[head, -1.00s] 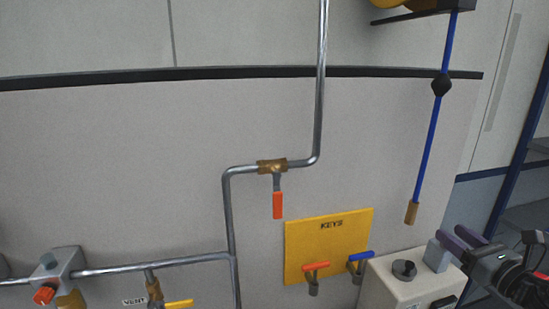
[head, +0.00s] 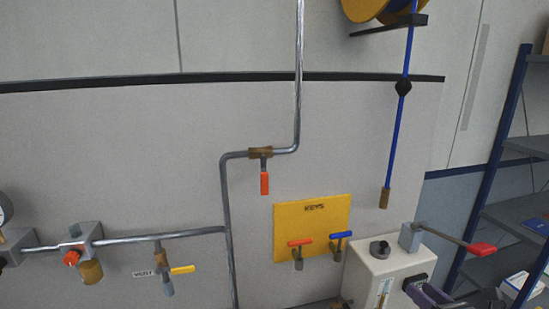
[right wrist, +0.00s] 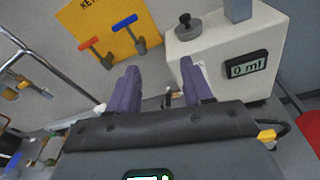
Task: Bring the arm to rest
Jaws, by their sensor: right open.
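My right gripper (head: 428,296) shows at the bottom right of the head view, cut by the frame edge, low in front of the white box. In the right wrist view its two purple fingers (right wrist: 160,88) stand apart, with nothing held between them. The white box (head: 382,262) has a dark knob on top, a grey block with a red-handled lever (head: 481,248) pointing right, and a display. In the right wrist view the display (right wrist: 247,68) reads 0 ml, just right of the fingers. My left gripper is not in view.
A yellow KEYS board (head: 312,222) with red and blue handled keys hangs left of the box. Metal pipes (head: 226,190) with valves run along the wall panel. A blue cord (head: 396,135) hangs above the box. A shelf rack (head: 510,215) stands at the right.

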